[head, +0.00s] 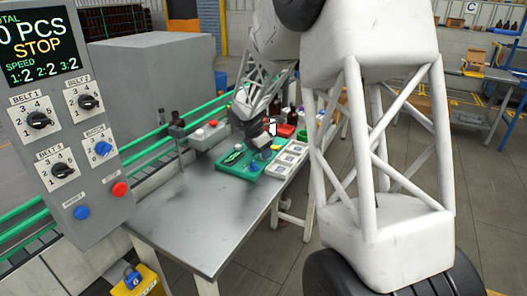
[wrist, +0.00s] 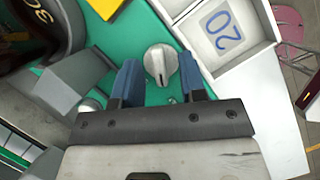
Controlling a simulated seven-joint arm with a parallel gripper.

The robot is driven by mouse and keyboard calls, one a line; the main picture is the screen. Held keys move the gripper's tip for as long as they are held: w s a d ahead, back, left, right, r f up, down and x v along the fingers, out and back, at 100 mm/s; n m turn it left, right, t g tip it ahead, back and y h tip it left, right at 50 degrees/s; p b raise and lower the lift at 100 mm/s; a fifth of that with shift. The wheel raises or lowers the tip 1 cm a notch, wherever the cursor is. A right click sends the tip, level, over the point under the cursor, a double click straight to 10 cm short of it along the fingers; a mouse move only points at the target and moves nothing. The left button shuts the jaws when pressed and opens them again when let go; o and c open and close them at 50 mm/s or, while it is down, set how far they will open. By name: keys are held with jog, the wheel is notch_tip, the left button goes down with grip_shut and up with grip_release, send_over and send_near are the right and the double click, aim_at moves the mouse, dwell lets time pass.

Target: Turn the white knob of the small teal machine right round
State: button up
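The small teal machine (head: 228,165) sits on the metal table in the head view. Its teal top (wrist: 112,50) fills the middle of the wrist view. The white knob (wrist: 160,60) is round with a raised grip bar and a dark pointer mark. My gripper (wrist: 159,66) has two blue fingers, open, one on each side of the knob, with teal showing in the gaps. I cannot tell how far the fingertips are above the top. In the head view my gripper (head: 264,146) is over the machine, and the knob cannot be made out clearly there.
White trays with number cards (wrist: 224,28) stand close at the machine's right. A grey block (wrist: 62,92) and a dark round item (wrist: 45,28) are at the left, a yellow piece (wrist: 104,7) at the top. The near table top (head: 190,215) is clear.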

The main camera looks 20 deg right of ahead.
grip_shut()
jog(key=shift+f+m, duration=0.1)
jog(key=shift+m, duration=0.3)
jog(key=shift+w+m+g, duration=0.1)
jog(key=shift+m+g, duration=0.5)
jog(key=shift+m, duration=0.75)
jog(key=shift+w+m+g, duration=0.1)
jog(key=shift+m+g, duration=0.5)
jog(key=shift+m, duration=0.75)
jog(key=shift+s, duration=0.1)
grip_release()
